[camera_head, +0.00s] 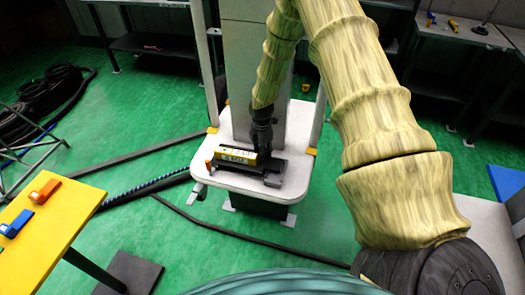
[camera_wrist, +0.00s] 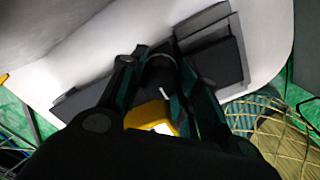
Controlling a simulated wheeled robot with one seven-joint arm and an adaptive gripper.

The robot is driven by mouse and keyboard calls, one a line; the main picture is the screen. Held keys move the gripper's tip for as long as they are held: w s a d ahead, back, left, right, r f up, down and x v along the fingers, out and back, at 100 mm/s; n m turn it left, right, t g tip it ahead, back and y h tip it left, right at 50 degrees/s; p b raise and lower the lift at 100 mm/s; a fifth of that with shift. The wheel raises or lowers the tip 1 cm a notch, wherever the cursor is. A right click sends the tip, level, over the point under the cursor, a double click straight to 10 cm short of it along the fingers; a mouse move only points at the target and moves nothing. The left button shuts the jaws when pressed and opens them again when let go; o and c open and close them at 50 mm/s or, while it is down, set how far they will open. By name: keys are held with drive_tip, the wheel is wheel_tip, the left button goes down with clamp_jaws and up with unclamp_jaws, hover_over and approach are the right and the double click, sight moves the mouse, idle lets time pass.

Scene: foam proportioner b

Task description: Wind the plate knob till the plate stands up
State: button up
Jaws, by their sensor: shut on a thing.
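A dark device (camera_head: 272,168) with a yellow labelled part (camera_head: 237,155) lies on a white round-cornered table. The yellow part also shows in the wrist view (camera_wrist: 150,113), between my fingers. My gripper (camera_head: 262,152) comes down from above onto the device, just right of the yellow part. In the wrist view my gripper (camera_wrist: 160,66) is shut on a dark round knob (camera_wrist: 161,62), largely hidden between the fingertips. A short white pin (camera_wrist: 166,91) shows beside the yellow part. I cannot tell which part is the plate or how far it is tilted.
The white table (camera_head: 225,178) has a grey column (camera_head: 252,60) behind the device and light posts at its sides. A small orange piece (camera_head: 209,166) is at the device's left end. A yellow table (camera_head: 45,225) stands at the lower left. Dark hoses (camera_head: 150,190) cross the green floor.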

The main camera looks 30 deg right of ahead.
drive_tip(key=shift+s+f, duration=0.1)
idle(0.3)
drive_tip(key=o, duration=1.1)
drive_tip(key=shift+c, duration=0.2)
wheel_tip(320, 180, up, 12)
drive_tip(key=shift+a, duration=0.15)
